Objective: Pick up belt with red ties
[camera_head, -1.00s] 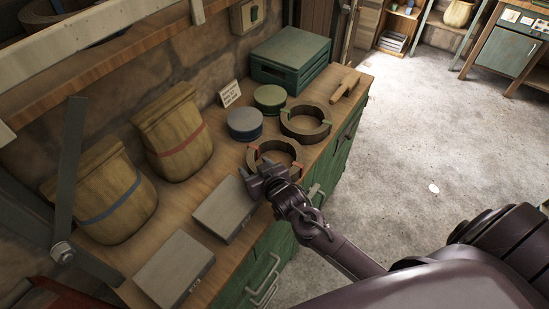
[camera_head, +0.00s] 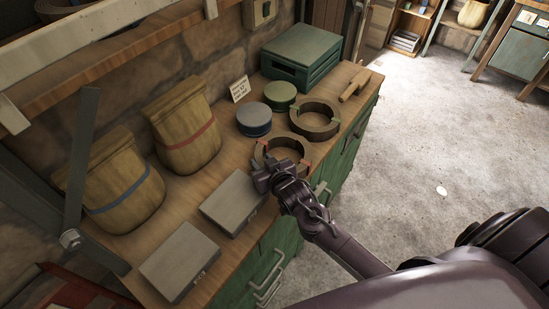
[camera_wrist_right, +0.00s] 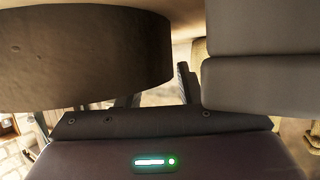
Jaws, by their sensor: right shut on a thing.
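The belt with red ties (camera_head: 286,138) is a brown ring lying on the workbench, with small red ties on its sides. My right gripper (camera_head: 265,172) is at the ring's near left edge and is shut on its band. In the right wrist view the belt (camera_wrist_right: 80,60) fills the upper left as a broad dark brown wall, and a gripper finger (camera_wrist_right: 185,84) shows beside it. The other finger is partly hidden behind the belt. The belt still appears to rest on the bench. My left gripper is not in view.
A similar belt with green ties (camera_head: 315,112) lies just behind. Blue (camera_head: 254,119) and green (camera_head: 280,95) round tins stand to the left. Two grey boxes (camera_head: 234,200) lie close to my gripper. Two sacks (camera_head: 185,125) stand by the wall; a green crate (camera_head: 302,55) is behind.

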